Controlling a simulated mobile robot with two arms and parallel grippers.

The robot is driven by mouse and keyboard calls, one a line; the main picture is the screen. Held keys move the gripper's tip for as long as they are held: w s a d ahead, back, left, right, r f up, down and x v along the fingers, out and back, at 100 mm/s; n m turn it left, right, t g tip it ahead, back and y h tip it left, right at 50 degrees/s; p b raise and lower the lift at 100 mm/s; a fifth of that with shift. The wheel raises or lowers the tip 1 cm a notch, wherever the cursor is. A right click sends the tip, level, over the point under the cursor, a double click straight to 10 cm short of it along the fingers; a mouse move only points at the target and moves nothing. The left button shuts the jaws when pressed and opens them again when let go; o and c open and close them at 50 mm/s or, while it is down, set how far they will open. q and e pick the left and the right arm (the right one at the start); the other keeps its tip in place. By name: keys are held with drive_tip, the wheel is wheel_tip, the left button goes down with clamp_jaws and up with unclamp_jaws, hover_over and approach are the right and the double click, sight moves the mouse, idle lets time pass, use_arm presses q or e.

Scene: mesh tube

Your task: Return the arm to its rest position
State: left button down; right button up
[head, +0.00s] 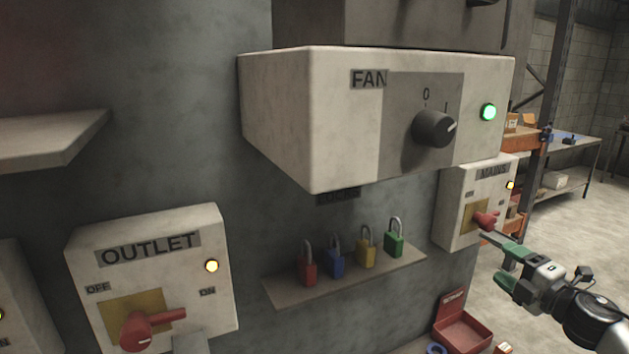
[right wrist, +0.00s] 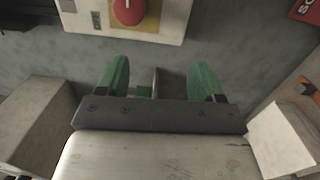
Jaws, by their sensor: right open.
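My right gripper (head: 497,262) is at the lower right of the head view, just below the MAINS box (head: 455,205) and its red handle (head: 486,220). In the right wrist view its two green fingers (right wrist: 159,82) stand apart with nothing held between them. A red knob on a yellow plate (right wrist: 128,12) shows ahead of the fingers at the top of that view, apart from them. My left gripper is in neither view.
The FAN box (head: 330,120) with a black knob (head: 435,128) juts from the wall. A shelf (head: 340,283) holds several padlocks. The OUTLET box (head: 200,300) is at lower left. A red open box (head: 465,330) lies below. Open floor (head: 575,220) shows at right.

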drive_tip(key=s+a+f+m+g+h, duration=0.2)
drive_tip(key=s+a+f+m+h, duration=0.1)
drive_tip(key=s+a+f+m, duration=0.5)
drive_tip(key=s+a+f+m+g+h, duration=0.25)
drive_tip(key=a+f+m, duration=0.3)
drive_tip(key=f, duration=0.45)
drive_tip(key=s+a+f+m+g, duration=0.2)
drive_tip(key=s+a+g, duration=0.1)
drive_tip(key=s, duration=0.5)
drive_tip(key=s+a+f+m+g, duration=0.3)
drive_tip(key=s, duration=0.6)
drive_tip(key=s+a+f+m+g, duration=0.2)
drive_tip(key=s+a+g, duration=0.15)
drive_tip(key=s, duration=0.45)
wheel_tip(320, 180, down, 25)
drive_tip(key=g, duration=0.1)
drive_tip(key=s+d+f, duration=0.2)
drive_tip(key=s+f, duration=0.6)
drive_tip(key=f, duration=0.1)
drive_tip(key=s+d+f+g+b, duration=0.1)
drive_tip(key=s+f, duration=0.7)
drive_tip(key=shift+s+d+f+n+b, duration=0.3)
drive_tip(key=shift+s+d+f+n, duration=0.05)
drive_tip(key=shift+s+f, duration=0.05)
